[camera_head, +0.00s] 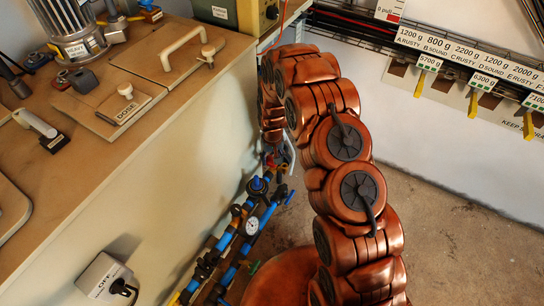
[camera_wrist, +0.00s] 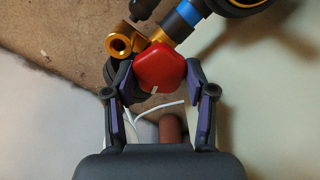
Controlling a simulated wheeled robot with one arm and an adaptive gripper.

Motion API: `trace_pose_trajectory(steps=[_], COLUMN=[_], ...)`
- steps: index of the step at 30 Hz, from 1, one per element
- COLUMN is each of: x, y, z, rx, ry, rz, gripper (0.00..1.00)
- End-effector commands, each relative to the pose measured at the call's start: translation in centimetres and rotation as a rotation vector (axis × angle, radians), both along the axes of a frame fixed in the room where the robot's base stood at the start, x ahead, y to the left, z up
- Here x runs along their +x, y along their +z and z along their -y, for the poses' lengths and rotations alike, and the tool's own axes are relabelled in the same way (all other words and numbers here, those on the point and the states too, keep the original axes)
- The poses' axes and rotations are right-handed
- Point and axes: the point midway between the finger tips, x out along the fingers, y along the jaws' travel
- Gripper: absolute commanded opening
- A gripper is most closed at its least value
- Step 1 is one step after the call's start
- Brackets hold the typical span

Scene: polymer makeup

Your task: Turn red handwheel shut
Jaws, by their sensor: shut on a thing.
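The red handwheel (camera_wrist: 160,66) is in the middle of the wrist view, a rounded red block with a small pale mark (camera_wrist: 155,89) at its lower edge. My gripper (camera_wrist: 160,78) has one finger on each side of it and is shut on it. The handwheel sits beside brass pipe fittings (camera_wrist: 122,44). In the head view my copper-coloured arm reaches down to the pipework beside the bench, and the handwheel is hard to make out there.
Blue pipes (camera_head: 238,245) with a round gauge (camera_head: 251,226) and a blue handwheel (camera_head: 257,186) run along the bench side. A grey switch box (camera_head: 104,279) is on the bench front. A wooden bench (camera_head: 150,100) stands left. Brown floor (camera_head: 455,240) is open at right.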

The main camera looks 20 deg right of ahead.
Motion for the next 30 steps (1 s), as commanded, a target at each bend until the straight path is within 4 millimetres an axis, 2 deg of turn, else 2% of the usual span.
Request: trace_pose_trajectory(steps=[6, 15, 30], x=[-0.01, 0.01, 0.00], y=[0.05, -0.01, -0.04], z=[0.05, 0.03, 0.01], rx=[-0.001, 0.001, 0.000], ry=[-0.168, -0.319, -0.371], rz=[0.000, 0.000, 0.000], gripper=[0.20, 0.20, 0.20])
